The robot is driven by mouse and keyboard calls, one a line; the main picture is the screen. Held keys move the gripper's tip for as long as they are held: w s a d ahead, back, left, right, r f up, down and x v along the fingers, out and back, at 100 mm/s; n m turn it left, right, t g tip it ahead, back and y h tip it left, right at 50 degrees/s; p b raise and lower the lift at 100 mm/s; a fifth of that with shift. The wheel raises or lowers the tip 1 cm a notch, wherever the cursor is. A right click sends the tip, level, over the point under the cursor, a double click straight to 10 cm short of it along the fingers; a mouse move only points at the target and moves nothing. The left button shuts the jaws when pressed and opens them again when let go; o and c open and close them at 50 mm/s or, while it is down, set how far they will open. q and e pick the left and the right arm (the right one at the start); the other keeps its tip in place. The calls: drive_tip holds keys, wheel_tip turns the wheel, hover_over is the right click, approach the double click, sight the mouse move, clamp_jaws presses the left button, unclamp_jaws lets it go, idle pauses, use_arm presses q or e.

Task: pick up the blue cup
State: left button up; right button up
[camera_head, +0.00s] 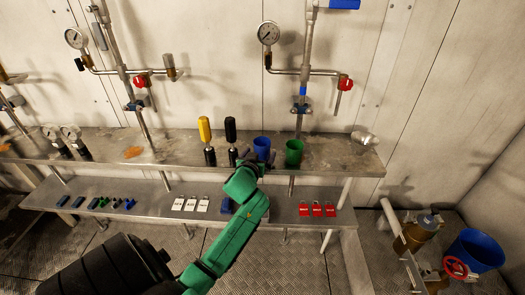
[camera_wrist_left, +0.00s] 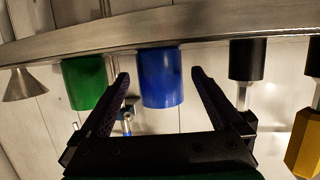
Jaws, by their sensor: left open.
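The blue cup (camera_head: 262,145) stands on the upper metal shelf, between a black-handled tool and the green cup (camera_head: 293,152). My left gripper (camera_head: 258,158) is open in front of the blue cup, at the shelf's front edge. In the left wrist view, which is upside down, the blue cup (camera_wrist_left: 160,78) shows between the two spread fingers of my left gripper (camera_wrist_left: 160,80). The fingers look apart from the cup's sides. The green cup (camera_wrist_left: 85,82) is just outside one finger. My right gripper is not in view.
Yellow-handled (camera_head: 205,130) and black-handled (camera_head: 230,132) tools stand left of the cups on the upper shelf (camera_head: 335,155). A pipe (camera_head: 303,90) with a gauge rises behind the cups. White and red tags lie on the lower shelf. A blue bucket (camera_head: 476,251) stands at lower right.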

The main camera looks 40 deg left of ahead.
use_arm(q)
drive_tip(key=shift+x, duration=1.2)
drive_tip(key=shift+s+d, duration=0.1)
drive_tip(key=shift+s, duration=0.1)
drive_tip(key=c, duration=1.4)
drive_tip(key=shift+o, duration=0.2)
drive_tip(key=shift+r, duration=0.1)
